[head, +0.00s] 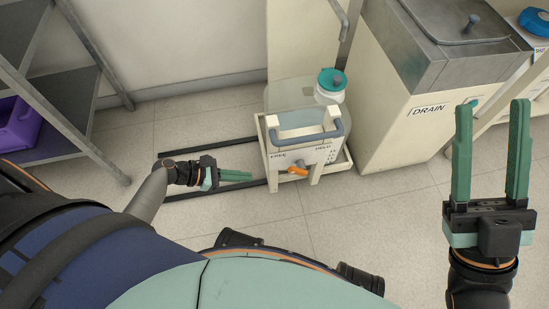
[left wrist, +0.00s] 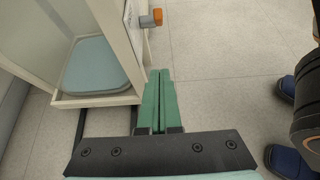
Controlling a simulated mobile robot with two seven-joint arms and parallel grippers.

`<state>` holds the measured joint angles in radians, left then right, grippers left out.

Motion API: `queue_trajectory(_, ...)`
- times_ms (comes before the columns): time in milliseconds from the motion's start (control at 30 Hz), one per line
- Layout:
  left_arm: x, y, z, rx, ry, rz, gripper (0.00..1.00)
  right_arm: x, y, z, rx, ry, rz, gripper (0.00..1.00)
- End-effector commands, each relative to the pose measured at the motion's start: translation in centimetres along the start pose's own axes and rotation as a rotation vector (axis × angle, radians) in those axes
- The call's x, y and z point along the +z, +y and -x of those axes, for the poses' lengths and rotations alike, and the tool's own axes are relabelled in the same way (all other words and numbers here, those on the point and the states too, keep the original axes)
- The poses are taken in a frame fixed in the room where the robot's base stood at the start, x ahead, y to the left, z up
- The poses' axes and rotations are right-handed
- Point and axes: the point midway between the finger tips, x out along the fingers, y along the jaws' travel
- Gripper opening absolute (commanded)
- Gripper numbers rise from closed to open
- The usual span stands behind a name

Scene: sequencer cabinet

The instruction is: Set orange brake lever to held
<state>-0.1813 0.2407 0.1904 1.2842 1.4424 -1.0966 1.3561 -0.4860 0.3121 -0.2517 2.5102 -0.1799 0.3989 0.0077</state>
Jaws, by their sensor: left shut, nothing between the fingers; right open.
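The orange brake lever (head: 298,171) is on the front panel of a small cream cart (head: 275,182), under the labels FREE on the left and HELD on the right. In the head view its orange end points right and slightly down. The lever also shows at the top of the left wrist view (left wrist: 152,19). My left gripper (head: 250,176) is shut and empty, to the left of the cart and lever, apart from the lever. Its closed green fingers show in the left wrist view (left wrist: 160,76). My right gripper (head: 490,103) is open and empty at the right.
The cart holds a clear container with a teal-capped white bottle (head: 329,86) and has a grey-blue handle (head: 308,137). Dark floor rails (head: 215,145) run left from it. A DRAIN cabinet (head: 410,120) stands to the right, a shelf with a purple bin (head: 17,125) at left. Floor in front is clear.

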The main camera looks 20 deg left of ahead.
Motion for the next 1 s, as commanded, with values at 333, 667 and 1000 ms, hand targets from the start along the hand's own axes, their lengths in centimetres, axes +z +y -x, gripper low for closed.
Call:
queue_trajectory(333, -0.4, 0.0, -5.8, -0.002, -0.004, -0.001, 0.0, 2.4, -1.3, 2.1, -0.011, -0.014, 0.017, 0.5)
queue_trajectory(667, 1.9, 0.0, -10.4, -0.001, -0.003, -0.005, 0.0, 4.1, -2.3, 3.4, -0.025, -0.038, 0.036, 0.5)
queue_trajectory(1000, 3.9, -0.1, -10.9, -0.001, 0.0, 0.001, 0.0, 4.1, -2.3, 3.5, -0.018, -0.034, 0.032, 0.5)
